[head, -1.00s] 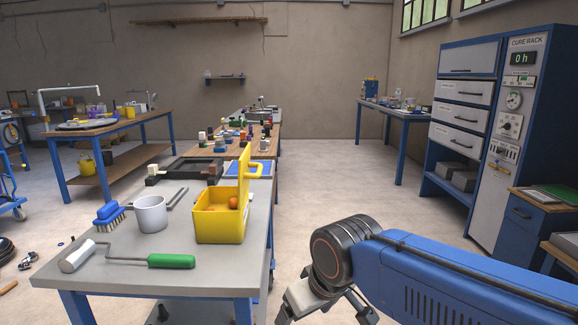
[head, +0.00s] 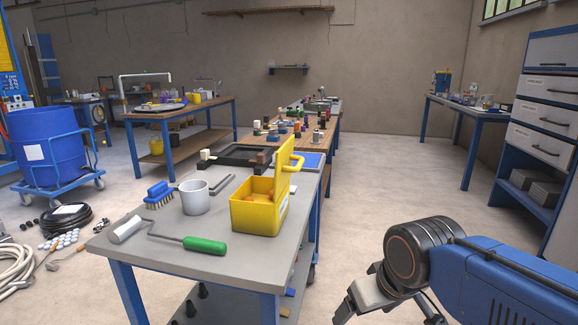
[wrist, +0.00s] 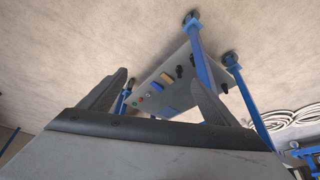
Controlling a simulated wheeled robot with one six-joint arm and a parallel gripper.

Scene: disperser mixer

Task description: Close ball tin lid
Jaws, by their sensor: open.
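The ball tin (head: 256,215) is a yellow box near the right edge of the grey table in the head view. Its yellow lid (head: 284,182) stands upright on the right side, with a yellow handle (head: 295,161) sticking out to the right. Orange balls (head: 262,197) show inside the tin. My gripper (head: 388,318) is low at the bottom right in the head view, to the right of the table and apart from the tin. In the wrist view my gripper (wrist: 160,90) has its two fingers wide apart with nothing between them.
On the grey table (head: 150,262) are a roller with a green handle (head: 203,245), a grey mug (head: 195,198), a blue brush (head: 159,194) and a dark tray (head: 240,155). A blue drum on a cart (head: 48,150) stands left. The floor right of the table is clear.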

